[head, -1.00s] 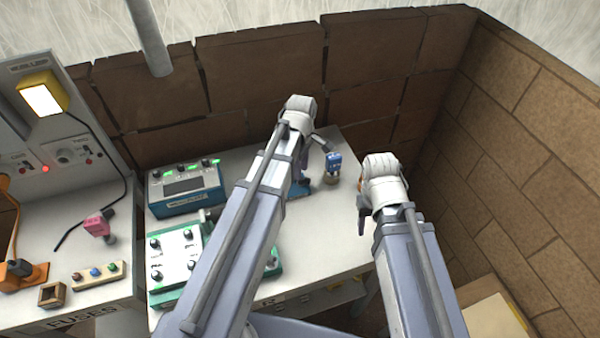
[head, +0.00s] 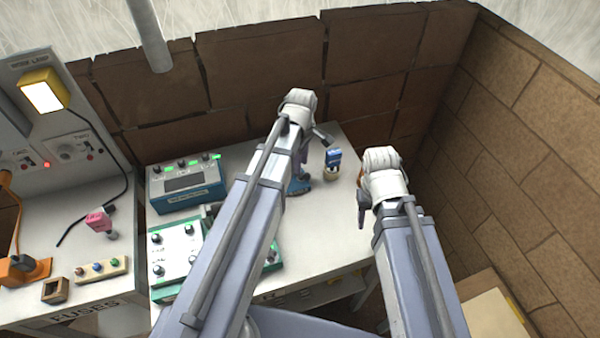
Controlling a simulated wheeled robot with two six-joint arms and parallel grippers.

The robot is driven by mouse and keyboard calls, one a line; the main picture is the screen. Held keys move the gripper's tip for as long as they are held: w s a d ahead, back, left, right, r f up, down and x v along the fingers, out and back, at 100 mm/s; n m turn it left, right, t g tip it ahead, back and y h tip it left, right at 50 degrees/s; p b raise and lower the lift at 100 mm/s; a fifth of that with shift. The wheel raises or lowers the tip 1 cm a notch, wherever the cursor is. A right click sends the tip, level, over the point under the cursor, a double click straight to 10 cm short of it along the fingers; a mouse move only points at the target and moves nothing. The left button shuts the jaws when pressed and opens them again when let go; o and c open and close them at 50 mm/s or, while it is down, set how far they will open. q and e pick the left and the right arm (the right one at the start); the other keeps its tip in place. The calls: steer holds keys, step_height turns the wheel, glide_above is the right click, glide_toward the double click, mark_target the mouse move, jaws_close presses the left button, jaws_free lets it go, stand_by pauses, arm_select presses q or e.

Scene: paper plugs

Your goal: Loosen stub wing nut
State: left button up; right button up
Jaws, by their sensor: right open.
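A small blue piece (head: 333,156) stands on a short tan stub (head: 331,173) near the back right of the white table. It may be the wing nut, but it is too small to be sure. My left gripper (head: 322,138) is just above and left of the blue piece; a dark finger shows, but its jaws are mostly hidden by my wrist. I cannot tell whether it touches the piece. My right gripper (head: 362,207) is open at the table's right edge, right of and nearer than the stub, partly hidden by its wrist.
A blue-and-purple object (head: 299,185) is partly hidden behind my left arm. A blue box with a screen (head: 186,187) and a green-edged knob panel (head: 176,248) stand left. A brick wall (head: 390,75) closes the back and right. The table's right front is clear.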

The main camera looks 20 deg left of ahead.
arm_select(q)
steer(key=shift+f+b, duration=1.45)
steer(key=shift+f, duration=0.25)
arm_select(e)
steer(key=shift+f, duration=1.65)
arm_select(q)
jaws_close()
jaws_free()
steer(key=shift+r, duration=0.1)
arm_select(e)
steer(key=shift+r, duration=0.1)
arm_select(q)
steer(key=shift+r+p, duration=1.95)
steer(key=shift+p, duration=0.05)
arm_select(e)
steer(key=shift+r, duration=1.95)
